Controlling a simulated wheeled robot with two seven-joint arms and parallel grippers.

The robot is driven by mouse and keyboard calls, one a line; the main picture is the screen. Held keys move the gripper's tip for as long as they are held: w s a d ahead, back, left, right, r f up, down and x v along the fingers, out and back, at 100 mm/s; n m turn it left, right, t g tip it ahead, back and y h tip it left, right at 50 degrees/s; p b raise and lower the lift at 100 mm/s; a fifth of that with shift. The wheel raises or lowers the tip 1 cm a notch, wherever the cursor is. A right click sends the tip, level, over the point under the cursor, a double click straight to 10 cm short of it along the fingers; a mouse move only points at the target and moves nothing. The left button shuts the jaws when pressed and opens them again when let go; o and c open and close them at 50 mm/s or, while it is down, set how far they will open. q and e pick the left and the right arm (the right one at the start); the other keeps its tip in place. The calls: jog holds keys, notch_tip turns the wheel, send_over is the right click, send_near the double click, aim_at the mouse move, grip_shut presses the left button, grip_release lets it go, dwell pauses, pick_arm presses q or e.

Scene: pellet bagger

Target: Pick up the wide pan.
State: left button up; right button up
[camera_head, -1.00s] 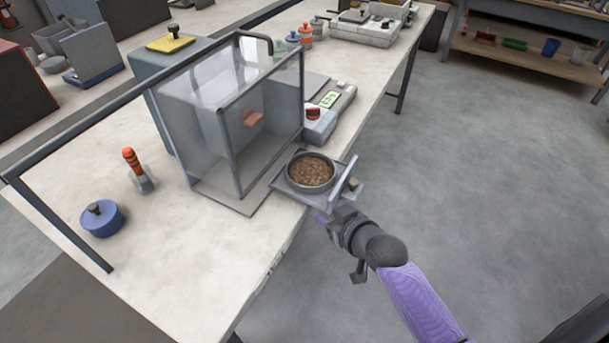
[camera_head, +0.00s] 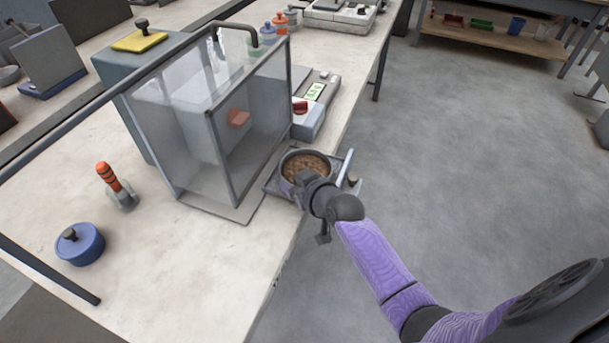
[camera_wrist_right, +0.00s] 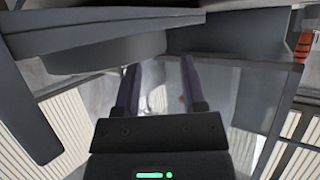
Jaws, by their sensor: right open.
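The wide pan (camera_head: 305,154) is a round grey metal pan filled with brown pellets. It sits on a small grey tray (camera_head: 271,186) at the table's front edge, beside the clear-walled box. My right gripper (camera_head: 303,180) is at the pan's near side, and its dark wrist covers part of the rim and tray. In the right wrist view the two fingers (camera_wrist_right: 160,92) are apart with nothing visibly held between them. A dark grey curved body (camera_wrist_right: 105,55) lies just beyond them; I cannot tell whether it is the pan. My left gripper is not in view.
The clear-walled box (camera_head: 178,150) stands left of the pan. A grey device with a red knob and green display (camera_head: 315,92) is behind it. A blue lidded pot (camera_head: 80,245) and an orange-handled tool (camera_head: 108,176) stand at left.

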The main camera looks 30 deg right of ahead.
aim_at(287, 180)
jog(key=b+x, duration=0.1)
jog(key=x, duration=0.2)
jog(key=shift+w+a+f, duration=0.1)
jog(key=shift+w+f, duration=0.1)
jog(key=shift+f, duration=0.1)
jog(key=shift+r, duration=0.1)
grip_shut()
